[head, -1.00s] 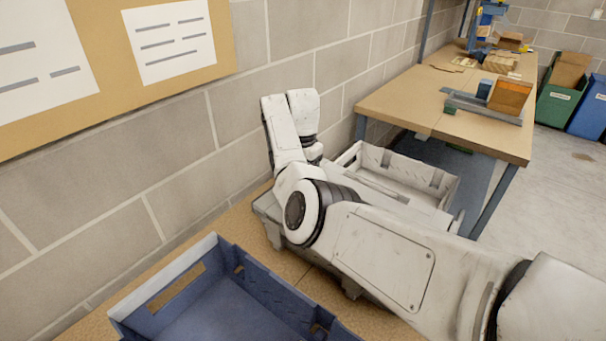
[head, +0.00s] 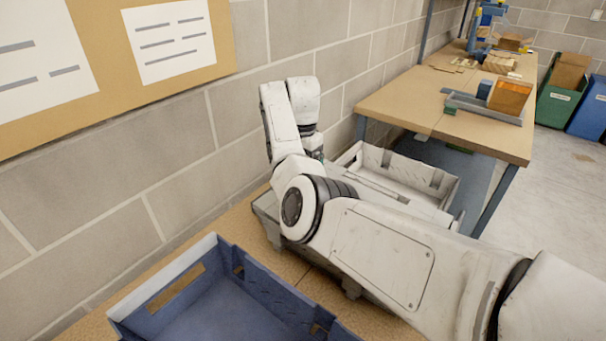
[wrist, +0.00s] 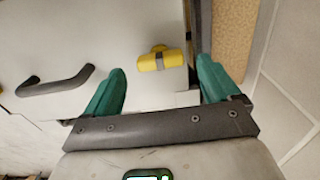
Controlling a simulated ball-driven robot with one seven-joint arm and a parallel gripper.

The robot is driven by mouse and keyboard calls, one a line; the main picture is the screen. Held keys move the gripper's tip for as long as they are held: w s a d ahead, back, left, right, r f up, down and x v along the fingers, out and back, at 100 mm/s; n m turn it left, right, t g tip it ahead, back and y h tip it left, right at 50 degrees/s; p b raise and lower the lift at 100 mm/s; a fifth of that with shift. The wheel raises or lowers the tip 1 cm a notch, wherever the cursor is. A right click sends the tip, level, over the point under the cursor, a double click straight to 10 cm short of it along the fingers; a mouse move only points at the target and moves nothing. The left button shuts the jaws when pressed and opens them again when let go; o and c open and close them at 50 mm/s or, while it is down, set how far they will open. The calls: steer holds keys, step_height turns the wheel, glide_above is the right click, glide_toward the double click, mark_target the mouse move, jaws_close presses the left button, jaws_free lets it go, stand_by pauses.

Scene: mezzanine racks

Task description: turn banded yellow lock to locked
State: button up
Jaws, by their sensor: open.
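In the head view my arm hides the lock and the fingers.
A dark curved handle (wrist: 55,82) sits on the panel left of the lock. A dark edge strip and tan board (wrist: 233,35) lie to the right. In the head view a blue crate (head: 225,310) is at front, a grey crate (head: 395,170) behind my arm, and a brick wall alongside.

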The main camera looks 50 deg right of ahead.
step_height(320, 180, up, 8)
steer(key=shift+b, duration=0.45)
steer(key=shift+f, duration=0.1)
stand_by(0.3)
